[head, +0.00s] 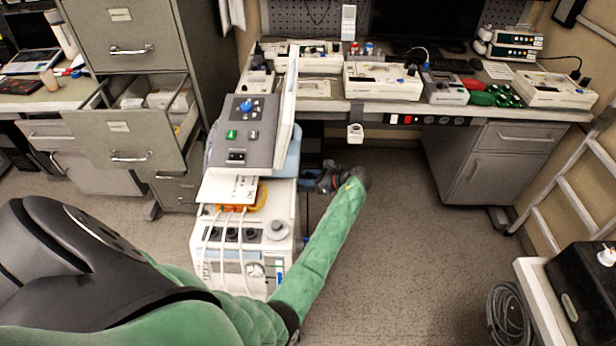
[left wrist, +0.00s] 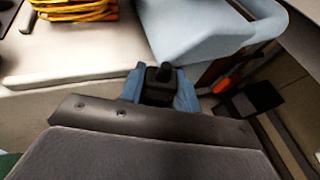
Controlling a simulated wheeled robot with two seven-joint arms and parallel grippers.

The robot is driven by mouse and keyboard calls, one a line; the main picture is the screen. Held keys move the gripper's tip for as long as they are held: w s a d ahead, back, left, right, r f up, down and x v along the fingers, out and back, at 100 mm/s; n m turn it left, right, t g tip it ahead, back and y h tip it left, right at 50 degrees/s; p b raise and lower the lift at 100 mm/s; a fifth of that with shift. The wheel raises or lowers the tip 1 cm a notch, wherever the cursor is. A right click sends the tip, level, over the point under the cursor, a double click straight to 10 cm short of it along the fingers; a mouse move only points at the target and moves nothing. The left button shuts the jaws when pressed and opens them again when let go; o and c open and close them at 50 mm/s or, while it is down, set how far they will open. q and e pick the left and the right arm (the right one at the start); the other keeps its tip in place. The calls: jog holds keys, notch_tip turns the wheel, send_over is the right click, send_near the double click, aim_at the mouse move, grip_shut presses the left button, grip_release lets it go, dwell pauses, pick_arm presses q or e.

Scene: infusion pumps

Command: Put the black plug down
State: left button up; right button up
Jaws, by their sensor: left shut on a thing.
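My left gripper (head: 318,182) is just to the right of the white medical machine, by the light-blue part below its tilted panel. In the left wrist view, its blue fingers (left wrist: 160,95) are shut on the black plug (left wrist: 161,82). The plug is held at the edge of the machine's white top, near the light-blue part (left wrist: 195,30). I cannot tell whether the plug touches anything beneath it. In the head view the plug cannot be made out clearly. My right gripper is not in view.
The white machine (head: 206,262) has a grey control panel (head: 262,160) and a yellow coiled cable (left wrist: 75,9) on top. The back workbench (head: 385,106) holds several pumps. A small white object (head: 355,133) is at its front edge. The floor (head: 400,240) right of my arm is clear.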

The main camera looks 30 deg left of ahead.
pick_arm(q)
jog(key=shift+f, duration=0.15)
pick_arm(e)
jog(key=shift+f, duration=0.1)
pick_arm(q)
jog(key=shift+f, duration=0.1)
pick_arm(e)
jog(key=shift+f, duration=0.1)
pick_arm(q)
jog(key=o, duration=0.8)
jog(key=shift+o, duration=0.2)
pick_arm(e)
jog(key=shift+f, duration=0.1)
